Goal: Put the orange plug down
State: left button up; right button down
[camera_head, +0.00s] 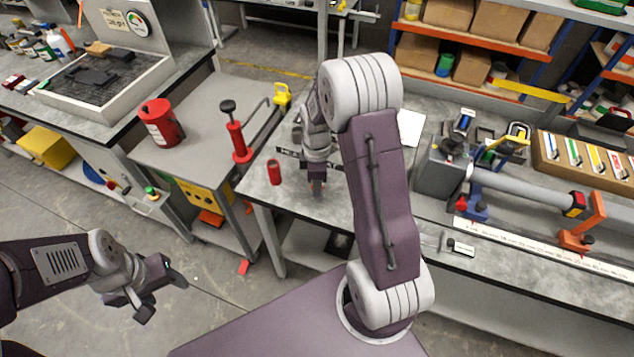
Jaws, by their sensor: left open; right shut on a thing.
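My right gripper (317,186) points down close above the grey bench top, right of a small red cylinder and apart from it. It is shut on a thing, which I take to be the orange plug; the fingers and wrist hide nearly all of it. I cannot tell whether it touches the bench. My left gripper (160,290) is open and empty, low at the left over the floor, away from the benches.
The red cylinder (274,172) stands near the bench's (255,190) left edge. A red can (160,122) and a red hand pump (238,140) stand on the side table. A grey pipe (520,190) and a white ruler (540,248) lie to the right. A white sheet (411,127) lies behind my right arm.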

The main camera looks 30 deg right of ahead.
jog(key=c, duration=1)
grip_release()
jog(key=shift+f, duration=0.15)
jog(key=shift+c, duration=0.2)
notch_tip(320, 180, up, 12)
jog(key=p, duration=0.1)
jog(key=s+a+f+m, duration=0.2)
jog(key=s+a+m, duration=0.1)
jog(key=s+m, duration=0.3)
jog(key=s+a+f+m+t, duration=0.1)
jog(key=s+a+f+m, duration=0.2)
jog(key=s+m, duration=0.3)
jog(key=shift+s+a+m, duration=0.35)
jog(key=shift+a+m, duration=0.05)
jog(key=shift+a, duration=0.35)
